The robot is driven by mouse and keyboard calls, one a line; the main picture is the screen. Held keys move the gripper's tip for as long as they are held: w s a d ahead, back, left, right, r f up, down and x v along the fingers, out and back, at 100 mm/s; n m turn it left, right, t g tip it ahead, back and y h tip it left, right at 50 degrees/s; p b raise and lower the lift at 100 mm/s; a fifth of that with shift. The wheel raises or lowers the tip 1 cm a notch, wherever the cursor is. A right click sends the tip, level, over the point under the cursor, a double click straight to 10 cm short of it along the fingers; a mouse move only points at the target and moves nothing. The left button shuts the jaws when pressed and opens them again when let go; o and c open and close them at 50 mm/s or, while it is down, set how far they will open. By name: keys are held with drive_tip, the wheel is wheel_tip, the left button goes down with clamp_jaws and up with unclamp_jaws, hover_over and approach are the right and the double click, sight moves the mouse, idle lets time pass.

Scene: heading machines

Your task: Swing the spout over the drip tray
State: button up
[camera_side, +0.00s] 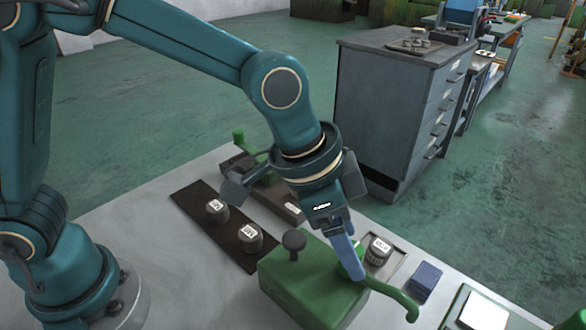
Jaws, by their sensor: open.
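A green housing (305,287) with a dark round knob (294,240) stands on the light table in the foreground. A curved green spout (398,297) reaches from its right side toward the lower right, its end bent down. My gripper (352,270) is open, its blue fingers pointing down at the housing's right edge near the root of the spout. Whether they touch the spout cannot be told, as the fingers cover that part. A small grey tray (396,264) holding a labelled weight lies behind the spout; I cannot tell whether this is the drip tray.
A dark flat tray (188,203) left of the housing holds two labelled cylindrical weights. Behind it is a grey bar-like device with a green handle (239,139). A grey drawer cabinet (392,110) stands beyond the table.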

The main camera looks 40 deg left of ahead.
clamp_jaws()
idle(1.4)
